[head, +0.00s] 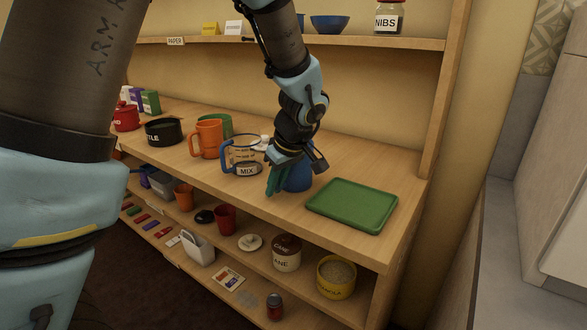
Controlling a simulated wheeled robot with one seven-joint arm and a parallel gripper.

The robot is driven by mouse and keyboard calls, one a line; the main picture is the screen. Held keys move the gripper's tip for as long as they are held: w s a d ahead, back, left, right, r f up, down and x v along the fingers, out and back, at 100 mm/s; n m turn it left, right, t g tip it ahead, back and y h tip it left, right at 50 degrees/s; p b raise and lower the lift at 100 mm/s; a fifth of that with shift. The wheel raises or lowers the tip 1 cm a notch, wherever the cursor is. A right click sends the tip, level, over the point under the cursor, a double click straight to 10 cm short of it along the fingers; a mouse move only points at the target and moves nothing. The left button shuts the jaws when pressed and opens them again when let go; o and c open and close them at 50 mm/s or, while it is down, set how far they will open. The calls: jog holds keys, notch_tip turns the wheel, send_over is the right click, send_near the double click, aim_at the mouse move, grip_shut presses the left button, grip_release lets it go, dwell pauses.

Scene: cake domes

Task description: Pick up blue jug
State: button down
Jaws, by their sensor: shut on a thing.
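The blue jug (299,180) is on the wooden counter shelf in the head view, left of a green tray. My arm comes down from above and hides its top and left part, so I see mainly its rounded blue right side. My gripper (282,178) is at the jug, with its teal finger pad on the left side, and is shut on it. I cannot tell whether the jug's base touches the shelf.
A clear measuring jug with a blue handle, marked MIX (241,156), stands close to the left. An orange mug (207,139) and a black pot (164,132) stand further left. The green tray (352,205) lies at right. An upper shelf (345,43) runs behind.

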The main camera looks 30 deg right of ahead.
notch_tip(320, 180, up, 10)
jog(key=shift+r+b, duration=0.1)
jog(key=shift+b, duration=0.65)
